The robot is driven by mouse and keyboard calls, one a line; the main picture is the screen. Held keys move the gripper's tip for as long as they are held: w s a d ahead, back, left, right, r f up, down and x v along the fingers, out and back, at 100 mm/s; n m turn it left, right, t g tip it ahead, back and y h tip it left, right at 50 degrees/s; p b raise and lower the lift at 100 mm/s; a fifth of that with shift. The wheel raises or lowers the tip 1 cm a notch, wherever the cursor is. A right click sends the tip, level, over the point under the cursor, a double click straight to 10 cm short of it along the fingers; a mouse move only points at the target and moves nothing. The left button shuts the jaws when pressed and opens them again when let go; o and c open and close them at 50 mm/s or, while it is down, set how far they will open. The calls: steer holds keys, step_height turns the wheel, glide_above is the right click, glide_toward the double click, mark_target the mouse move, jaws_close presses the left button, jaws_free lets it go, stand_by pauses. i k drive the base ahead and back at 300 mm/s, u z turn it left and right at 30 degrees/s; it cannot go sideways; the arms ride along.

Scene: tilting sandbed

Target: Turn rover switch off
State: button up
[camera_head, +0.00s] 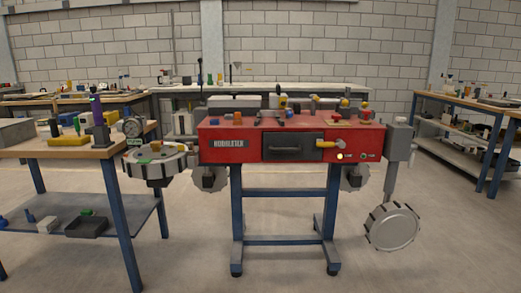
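To the right of this panel is a yellow lever-like part (326,144) with a pale end. Below it are a lit yellow lamp (340,156) and a small dark round part (364,156). I cannot tell for sure which part is the switch, or its position. My gripper is not in view.
Large ribbed wheels stick out at the left (155,165) and lower right (392,227) of the body. Small items lie on its top. A cluttered workbench (60,149) stands at left and another (466,103) at right. The floor in front is clear.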

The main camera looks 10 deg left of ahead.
mark_target(336, 117)
steer(key=z, duration=1)
steer(key=k, duration=0.1)
steer(key=u, duration=1.95)
steer(key=i, duration=1.2)
steer(key=z, duration=0.65)
